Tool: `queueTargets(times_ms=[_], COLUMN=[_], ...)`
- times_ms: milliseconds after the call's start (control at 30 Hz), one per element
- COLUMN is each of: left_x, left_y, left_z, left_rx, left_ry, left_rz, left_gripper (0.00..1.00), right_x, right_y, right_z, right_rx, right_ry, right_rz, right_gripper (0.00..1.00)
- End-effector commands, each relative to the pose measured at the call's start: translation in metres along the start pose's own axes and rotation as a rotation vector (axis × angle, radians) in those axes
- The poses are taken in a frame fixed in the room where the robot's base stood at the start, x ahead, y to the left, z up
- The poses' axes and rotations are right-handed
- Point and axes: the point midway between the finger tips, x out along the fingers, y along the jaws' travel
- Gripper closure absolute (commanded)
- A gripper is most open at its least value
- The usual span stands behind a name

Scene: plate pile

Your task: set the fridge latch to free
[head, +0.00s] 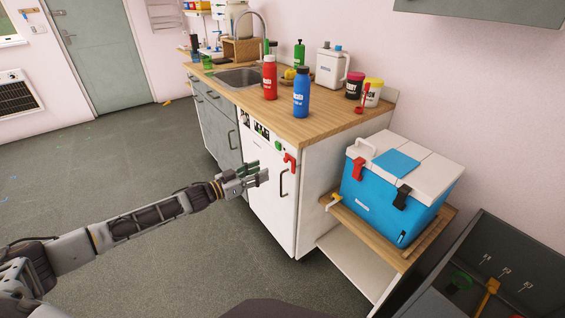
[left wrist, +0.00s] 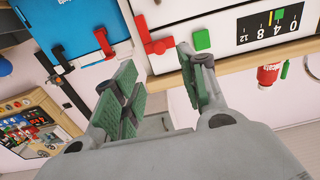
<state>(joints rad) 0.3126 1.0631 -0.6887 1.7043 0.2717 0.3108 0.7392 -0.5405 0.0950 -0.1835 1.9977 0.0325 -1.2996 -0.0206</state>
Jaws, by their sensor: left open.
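The white under-counter fridge (head: 270,198) has a black vertical handle (head: 283,183) on its front. A red latch (head: 290,161) sits above the handle near the door's upper right corner. It also shows in the left wrist view (left wrist: 155,45), beside a green mark (left wrist: 202,39) and a dark number strip (left wrist: 270,25). My left gripper (head: 262,174) is open and empty, in front of the fridge door and to the left of the latch in the head view. In the left wrist view, its spread fingers (left wrist: 165,88) appear just below the latch, apart from it. My right gripper is not in view.
A blue cooler (head: 385,203) with a white lid stands on a wooden shelf right of the fridge. A red bottle (head: 270,78) and a blue bottle (head: 301,92) stand on the wooden counter (head: 235,98). The grey floor left of the fridge is mostly clear.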

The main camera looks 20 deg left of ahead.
Motion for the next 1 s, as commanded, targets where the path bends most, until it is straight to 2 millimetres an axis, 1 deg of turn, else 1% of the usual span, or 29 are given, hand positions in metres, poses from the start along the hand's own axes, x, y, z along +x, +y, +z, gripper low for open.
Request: queueTargets(times_ms=[100, 333, 600, 867, 1000], left_x=[0.008, 0.023, 0.041, 0.060, 0.070], left_y=[0.000, 0.000, 0.000, 0.000, 0.000], left_z=[0.000, 0.000, -0.001, -0.001, -0.001], left_rx=[0.000, 0.000, 0.001, 0.000, 0.001], left_ry=[0.002, 0.002, 0.003, 0.002, 0.002], left_rz=[0.001, 0.001, 0.000, 0.000, 0.000], left_gripper=[0.58, 0.58, 0.58, 0.58, 0.58], right_x=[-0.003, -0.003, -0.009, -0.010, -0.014], right_y=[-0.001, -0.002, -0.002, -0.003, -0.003], right_z=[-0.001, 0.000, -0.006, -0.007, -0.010], right_rx=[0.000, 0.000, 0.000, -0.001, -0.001], right_ry=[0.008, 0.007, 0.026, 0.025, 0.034], right_rz=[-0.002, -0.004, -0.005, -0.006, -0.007], right_gripper=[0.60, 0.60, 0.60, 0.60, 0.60])
